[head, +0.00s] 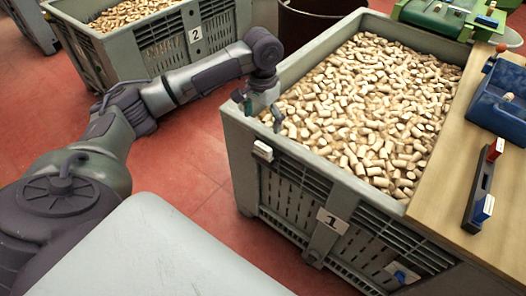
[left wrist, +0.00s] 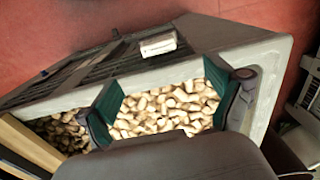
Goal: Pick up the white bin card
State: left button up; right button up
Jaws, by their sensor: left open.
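The white bin card (head: 262,150) is a small pale block on the outer side of the cork bin (head: 290,148), just below its rim near the left corner. In the left wrist view the white card (left wrist: 158,46) shows on the bin's outer wall, above the gripper fingers in the picture. My left gripper (head: 258,108) is open and empty over the bin's left rim, a little above and behind the card, apart from it. In the left wrist view its fingers (left wrist: 164,98) stand apart, with corks between and beyond them. My right gripper is not in view.
Bin 1 is full of corks (head: 365,100). A wooden table (head: 440,185) on the right holds a blue tray (head: 500,100) and a dark rack (head: 480,195) with red and blue blocks. Bin 2 (head: 165,50) stands behind on the left. Red floor (head: 185,165) is free between.

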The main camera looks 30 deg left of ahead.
pick_arm(q)
send_over(263, 146)
jog(key=f, duration=0.5)
jog(key=shift+w+a, duration=0.15)
jog(key=shift+a, duration=0.05)
jog(key=shift+d+f, duration=0.15)
jog(key=shift+f, duration=2.9)
jog(key=shift+c, duration=0.4)
jog(key=c, duration=1)
